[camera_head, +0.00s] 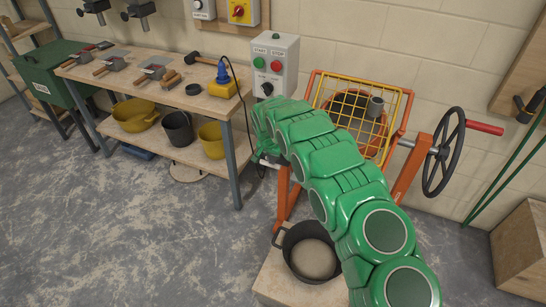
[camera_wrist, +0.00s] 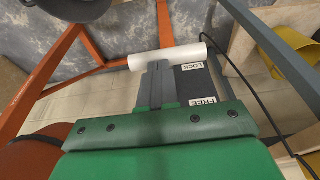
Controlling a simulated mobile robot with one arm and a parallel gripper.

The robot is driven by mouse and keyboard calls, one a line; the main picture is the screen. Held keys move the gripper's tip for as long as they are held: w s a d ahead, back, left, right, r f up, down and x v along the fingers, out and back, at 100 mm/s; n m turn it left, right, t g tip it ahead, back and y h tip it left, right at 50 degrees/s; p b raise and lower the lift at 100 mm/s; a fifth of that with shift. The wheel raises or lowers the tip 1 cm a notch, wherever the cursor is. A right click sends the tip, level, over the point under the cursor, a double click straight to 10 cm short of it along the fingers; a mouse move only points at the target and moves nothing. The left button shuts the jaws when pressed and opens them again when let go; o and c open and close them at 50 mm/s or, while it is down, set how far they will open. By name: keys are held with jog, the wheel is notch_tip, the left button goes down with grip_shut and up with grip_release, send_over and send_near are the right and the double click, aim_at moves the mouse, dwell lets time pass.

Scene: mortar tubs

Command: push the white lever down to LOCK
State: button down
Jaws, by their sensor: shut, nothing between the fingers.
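In the wrist view the white lever (camera_wrist: 168,56) is a white bar lying across the far end of a dark plate. The LOCK label (camera_wrist: 190,68) is right beside the bar; the FREE label (camera_wrist: 203,103) is at the plate's other end, away from it. My gripper (camera_wrist: 157,68) is shut and empty. Its fingertips reach up to the bar and seem to meet it, but I cannot tell if they touch. In the head view a small white end of the lever (camera_head: 266,163) shows below my green wrist, which hides the fingers and the labels.
An orange mixer frame with a yellow grid guard (camera_head: 352,108) and a black handwheel (camera_head: 443,152) stands right of my arm. A workbench (camera_head: 140,75) with tools is on the left. A black tub (camera_head: 290,260) stands below. A dark cable (camera_wrist: 232,65) runs beside the lever.

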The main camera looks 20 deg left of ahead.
notch_tip(320, 180, down, 13)
jog(key=s+t, duration=0.2)
jog(key=t, duration=0.1)
jog(key=shift+s+f, duration=0.15)
jog(key=shift+s, duration=0.05)
dwell(1.1)
jog(key=shift+f, duration=0.1)
jog(key=shift+w+d, duration=0.1)
jog(key=shift+w, duration=0.05)
